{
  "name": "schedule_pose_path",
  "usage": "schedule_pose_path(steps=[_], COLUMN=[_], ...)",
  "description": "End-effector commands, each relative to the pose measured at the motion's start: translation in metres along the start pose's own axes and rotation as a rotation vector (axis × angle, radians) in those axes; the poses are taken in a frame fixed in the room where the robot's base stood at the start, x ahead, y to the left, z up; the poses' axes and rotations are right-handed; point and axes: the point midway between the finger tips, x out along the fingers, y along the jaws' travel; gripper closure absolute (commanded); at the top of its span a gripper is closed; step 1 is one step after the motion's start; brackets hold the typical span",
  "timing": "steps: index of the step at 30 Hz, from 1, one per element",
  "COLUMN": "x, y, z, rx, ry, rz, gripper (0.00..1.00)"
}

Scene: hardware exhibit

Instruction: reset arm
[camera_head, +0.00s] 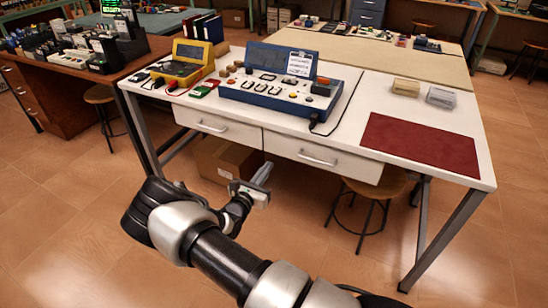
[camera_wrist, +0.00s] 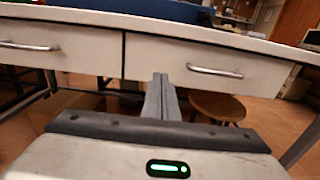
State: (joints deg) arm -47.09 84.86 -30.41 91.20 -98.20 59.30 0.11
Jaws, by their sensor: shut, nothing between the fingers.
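My gripper (camera_head: 264,173) is in front of the white workbench (camera_head: 355,95), below its top and near the drawer fronts. In the head view my arm reaches up from the bottom edge. In the wrist view the gripper's fingers (camera_wrist: 161,80) are together, with nothing between them.
On the bench stand a blue panel device (camera_head: 280,92), a yellow case (camera_head: 187,63), a red mat (camera_head: 421,144) and two small pale blocks. A cardboard box (camera_head: 228,162) and a stool (camera_head: 375,185) are underneath. Open floor lies in front.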

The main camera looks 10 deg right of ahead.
Motion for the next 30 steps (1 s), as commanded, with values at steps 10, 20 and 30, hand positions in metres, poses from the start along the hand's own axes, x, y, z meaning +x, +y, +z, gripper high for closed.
schedule_pose_path(steps=[10,20,30], x=[-0.026,-0.011,-0.054], y=[-0.001,-0.059,-0.171], z=[-0.001,0.071,0.169], rx=[0.000,0.281,0.871], ry=[0.000,0.072,0.258], rz=[-0.001,-0.310,-0.871], gripper=[1.00,1.00,1.00])
